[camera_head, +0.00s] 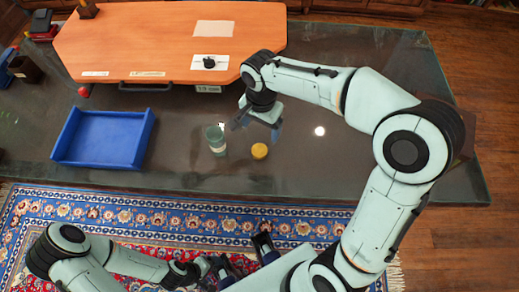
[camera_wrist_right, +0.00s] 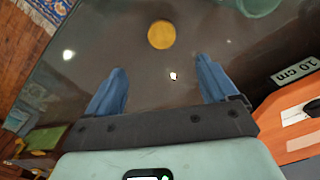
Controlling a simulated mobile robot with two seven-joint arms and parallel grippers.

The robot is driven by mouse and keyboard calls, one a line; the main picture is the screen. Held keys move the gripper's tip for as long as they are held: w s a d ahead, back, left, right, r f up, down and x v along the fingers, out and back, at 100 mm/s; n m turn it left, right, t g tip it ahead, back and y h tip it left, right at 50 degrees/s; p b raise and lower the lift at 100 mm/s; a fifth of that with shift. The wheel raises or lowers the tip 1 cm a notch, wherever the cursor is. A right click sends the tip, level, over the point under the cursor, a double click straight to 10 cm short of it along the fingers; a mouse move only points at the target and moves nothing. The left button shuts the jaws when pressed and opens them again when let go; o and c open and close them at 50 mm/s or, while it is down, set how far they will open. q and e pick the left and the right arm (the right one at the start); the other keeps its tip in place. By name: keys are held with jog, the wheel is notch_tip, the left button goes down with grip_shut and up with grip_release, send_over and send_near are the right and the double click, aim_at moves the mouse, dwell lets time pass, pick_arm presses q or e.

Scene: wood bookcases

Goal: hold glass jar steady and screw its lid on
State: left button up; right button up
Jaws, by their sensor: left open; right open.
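The glass jar (camera_head: 216,141), greenish and clear with a pale label, stands upright on the dark glossy table. Its edge also shows at the top right of the right wrist view (camera_wrist_right: 258,6). The round yellow lid (camera_head: 260,151) lies on the table just right of the jar, apart from it. It also shows in the right wrist view (camera_wrist_right: 161,34). My right gripper (camera_head: 257,127) is open and empty above the table, near the lid. Its blue fingers (camera_wrist_right: 160,66) point toward the lid without touching it. My left gripper (camera_head: 242,253) is open and empty over the rug, in front of the table.
A blue tray (camera_head: 105,163) sits left of the jar. An orange board (camera_head: 150,38) with papers and a small black item (camera_head: 209,62) lies at the back. A patterned rug (camera_head: 160,213) lies before the table. The tabletop right of the lid is clear.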

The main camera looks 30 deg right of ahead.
send_over(260, 150)
notch_tip(260, 150, down, 8)
jog(key=shift+r+b, duration=0.1)
jog(key=shift+b, duration=0.35)
notch_tip(260, 150, down, 5)
jog(key=shift+w+f, duration=0.1)
jog(key=shift+f, duration=0.05)
dwell(0.3)
jog(key=c, duration=1.1)
